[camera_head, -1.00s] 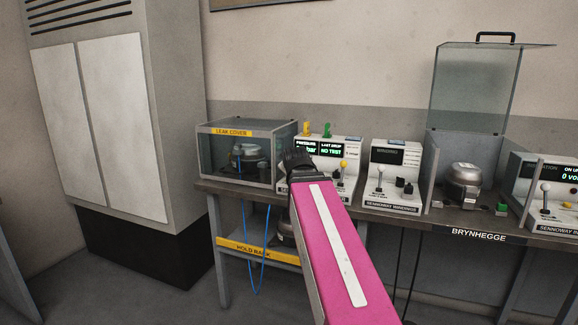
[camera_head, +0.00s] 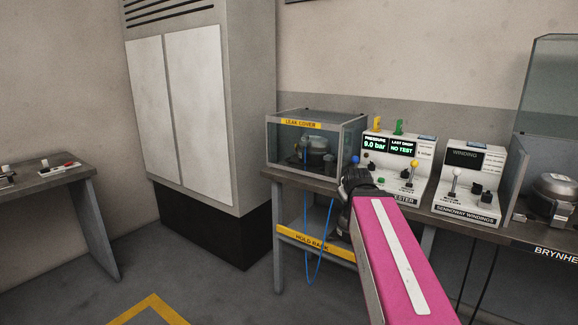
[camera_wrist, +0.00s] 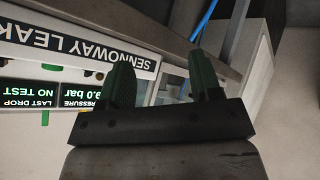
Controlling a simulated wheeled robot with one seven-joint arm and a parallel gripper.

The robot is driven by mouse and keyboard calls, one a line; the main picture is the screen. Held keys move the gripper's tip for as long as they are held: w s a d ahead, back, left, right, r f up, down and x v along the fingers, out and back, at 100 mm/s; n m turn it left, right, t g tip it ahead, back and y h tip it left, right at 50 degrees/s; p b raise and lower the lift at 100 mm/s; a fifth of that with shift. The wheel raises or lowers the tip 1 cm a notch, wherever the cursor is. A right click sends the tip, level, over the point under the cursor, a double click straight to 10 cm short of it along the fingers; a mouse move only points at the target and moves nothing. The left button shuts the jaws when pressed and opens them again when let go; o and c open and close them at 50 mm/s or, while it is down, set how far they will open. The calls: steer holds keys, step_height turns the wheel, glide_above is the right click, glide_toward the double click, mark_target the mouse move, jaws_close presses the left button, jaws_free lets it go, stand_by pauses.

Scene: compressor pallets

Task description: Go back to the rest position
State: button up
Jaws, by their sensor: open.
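My gripper shows in the wrist view (camera_wrist: 163,85) with its two dark green fingers apart and nothing between them. In the head view my pink arm reaches forward, and its dark end is in front of the bench, by the leak tester (camera_head: 398,158). The fingers are hidden there. The tester's screen reads 9.0 bar and NO TEST. The leak cover box (camera_head: 283,125) stands closed left of the tester, with a dark compressor (camera_head: 316,150) inside.
A winding tester (camera_head: 470,178) and a silver compressor (camera_head: 556,192) stand to the right on the bench. The hold rack (camera_head: 308,241) and a blue hose (camera_head: 322,258) are below. A grey cabinet (camera_head: 199,120) and a side table (camera_head: 45,178) are left. Floor in front is free.

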steer(key=s+a+f+m+g, duration=0.1)
steer(key=s+a+f+g, duration=0.1)
steer(key=s+f, duration=0.3)
steer(key=s+a+f+m+g+y, duration=0.1)
steer(key=s+f+g, duration=0.3)
steer(key=f, duration=0.9)
steer(key=s+a+f+m+g, duration=0.2)
steer(key=s+f, duration=0.3)
steer(key=f, duration=0.5)
steer(key=shift+s+a+m+g, duration=0.4)
steer(key=shift+g, duration=0.4)
